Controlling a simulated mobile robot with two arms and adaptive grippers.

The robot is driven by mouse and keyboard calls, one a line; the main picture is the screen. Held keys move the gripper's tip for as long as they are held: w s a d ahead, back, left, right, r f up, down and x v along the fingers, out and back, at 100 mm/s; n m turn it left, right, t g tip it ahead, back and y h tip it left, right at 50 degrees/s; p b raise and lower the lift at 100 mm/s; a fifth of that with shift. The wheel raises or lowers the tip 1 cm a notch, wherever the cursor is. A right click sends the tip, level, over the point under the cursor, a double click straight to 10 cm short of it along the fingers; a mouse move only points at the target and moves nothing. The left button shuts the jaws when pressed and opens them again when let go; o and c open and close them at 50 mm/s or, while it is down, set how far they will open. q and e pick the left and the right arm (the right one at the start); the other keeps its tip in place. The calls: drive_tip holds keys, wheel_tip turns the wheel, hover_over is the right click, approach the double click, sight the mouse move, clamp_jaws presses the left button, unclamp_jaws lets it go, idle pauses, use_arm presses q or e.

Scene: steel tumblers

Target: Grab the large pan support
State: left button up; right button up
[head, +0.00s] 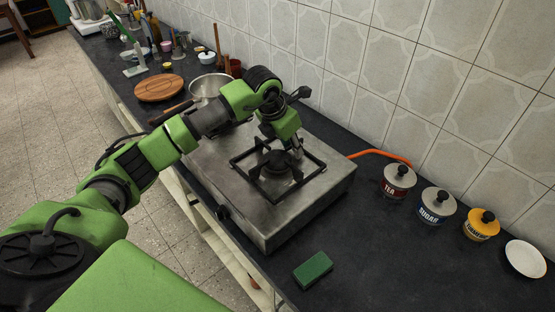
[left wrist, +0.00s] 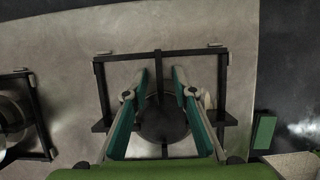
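A black square pan support (head: 250,182) sits over a burner on the steel stove top (head: 330,178). In the left wrist view this support (left wrist: 120,56) fills the middle, with the dark burner (left wrist: 160,125) under it. My left gripper (head: 298,150) is low over the support's far side in the head view. In the left wrist view its fingers (left wrist: 160,75) are apart, with an inner prong of the support showing between the tips; I cannot tell whether they touch it. A second support (left wrist: 38,110) shows partly at the left edge. My right gripper is not in view.
A green sponge (head: 313,270) lies in front of the stove. Tea (head: 399,182), sugar (head: 437,206) and yellow (head: 481,224) canisters stand at right near a white dish (head: 525,259). A metal pot (head: 210,86) is behind my arm. The tiled wall borders the counter.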

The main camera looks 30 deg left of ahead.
use_arm(q)
clamp_jaws()
drive_tip(key=shift+r, duration=0.1)
